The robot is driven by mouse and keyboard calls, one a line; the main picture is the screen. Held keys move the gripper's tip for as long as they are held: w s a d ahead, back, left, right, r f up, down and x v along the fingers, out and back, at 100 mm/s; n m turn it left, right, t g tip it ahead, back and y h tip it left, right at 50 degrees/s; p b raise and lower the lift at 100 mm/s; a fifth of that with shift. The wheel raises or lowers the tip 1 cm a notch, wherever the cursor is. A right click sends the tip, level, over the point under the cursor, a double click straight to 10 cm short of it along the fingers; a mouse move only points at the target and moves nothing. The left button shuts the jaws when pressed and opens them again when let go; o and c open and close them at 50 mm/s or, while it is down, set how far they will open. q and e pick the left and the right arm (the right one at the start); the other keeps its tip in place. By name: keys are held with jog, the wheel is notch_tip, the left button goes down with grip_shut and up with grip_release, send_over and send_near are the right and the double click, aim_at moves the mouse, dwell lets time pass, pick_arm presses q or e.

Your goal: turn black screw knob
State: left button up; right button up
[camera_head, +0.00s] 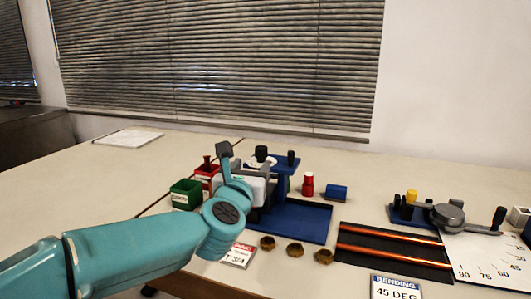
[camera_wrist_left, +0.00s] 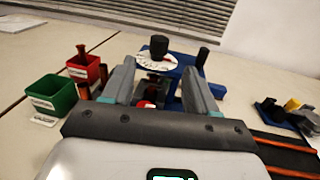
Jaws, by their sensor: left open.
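The black screw knob (camera_head: 261,153) stands on top of the blue gauge rig. In the left wrist view the knob (camera_wrist_left: 159,46) sits upright above a white marked disc (camera_wrist_left: 158,64) with a small red mark. My left gripper (camera_head: 246,158) reaches in from the left at the rig. In the left wrist view my left gripper (camera_wrist_left: 158,68) is open, with one finger on each side of the disc and the knob just beyond the fingertips. I see no contact with the knob. The gripper hides part of the rig in the head view. My right gripper is not in view.
A black post (camera_head: 291,158) stands right of the knob. Green (camera_head: 186,194) and red (camera_head: 207,178) bins stand left. Brass nuts (camera_head: 295,250) lie in front. A bending tool (camera_head: 448,215) and copper rods (camera_head: 390,247) are at right. The table behind the rig is clear.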

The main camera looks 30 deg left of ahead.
aim_at(260, 152)
pick_arm(q)
jog(key=p+x, duration=0.1)
jog(key=x, duration=1.1)
jog(key=shift+s, duration=0.1)
jog(key=c, duration=0.9)
